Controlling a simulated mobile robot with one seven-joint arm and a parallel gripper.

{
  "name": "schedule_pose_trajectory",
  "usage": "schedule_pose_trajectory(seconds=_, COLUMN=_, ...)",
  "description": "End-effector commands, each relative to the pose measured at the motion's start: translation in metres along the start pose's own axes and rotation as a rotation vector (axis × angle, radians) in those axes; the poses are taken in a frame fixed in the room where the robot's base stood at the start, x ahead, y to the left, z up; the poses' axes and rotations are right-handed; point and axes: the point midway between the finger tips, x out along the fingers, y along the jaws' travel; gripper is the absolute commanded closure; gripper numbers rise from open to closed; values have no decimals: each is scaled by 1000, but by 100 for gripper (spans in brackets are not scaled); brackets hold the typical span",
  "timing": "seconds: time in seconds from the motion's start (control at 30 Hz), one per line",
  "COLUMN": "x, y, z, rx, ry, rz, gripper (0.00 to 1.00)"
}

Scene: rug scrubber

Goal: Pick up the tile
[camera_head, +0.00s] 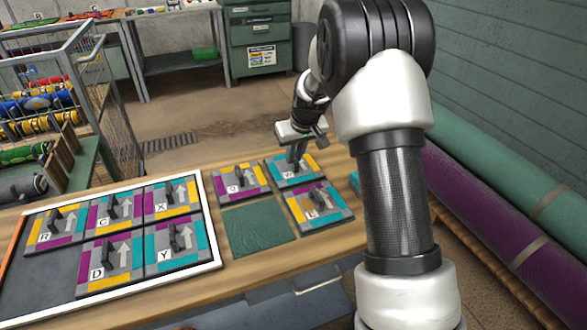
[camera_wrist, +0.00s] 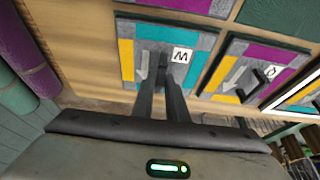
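Several square patchwork tiles lie on the wooden table, each with a dark upright handle, an arrow and a letter. My gripper (camera_head: 293,160) points down at the back right tile (camera_head: 312,172). The tile looks flat on the table.
A J-like tile (camera_head: 256,188) lies to its left and another tile (camera_head: 330,213) in front, beside a bare green square (camera_head: 258,230). A white-edged tray (camera_head: 212,218) at left holds several lettered tiles. Rolled rugs (camera_head: 500,225) lie at right; a wire cart (camera_head: 118,105) stands at left.

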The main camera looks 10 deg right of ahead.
Motion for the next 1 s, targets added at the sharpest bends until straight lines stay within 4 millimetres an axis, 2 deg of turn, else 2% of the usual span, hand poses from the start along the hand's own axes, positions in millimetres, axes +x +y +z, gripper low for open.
schedule_pose_trajectory(seconds=0.03, x=0, y=0, z=0, rx=0, ry=0, rz=0, gripper=96)
schedule_pose_trajectory(seconds=0.07, x=0, y=0, z=0, rx=0, ry=0, rz=0, gripper=100)
schedule_pose_trajectory(seconds=0.47, x=-6, y=0, z=-3, rx=0, ry=1, rz=0, gripper=100)
schedule_pose_trajectory(seconds=0.8, x=-66, y=0, z=-28, rx=0, ry=3, rz=0, gripper=100)
schedule_pose_trajectory(seconds=1.0, x=-89, y=0, z=-37, rx=-1, ry=2, rz=0, gripper=100)
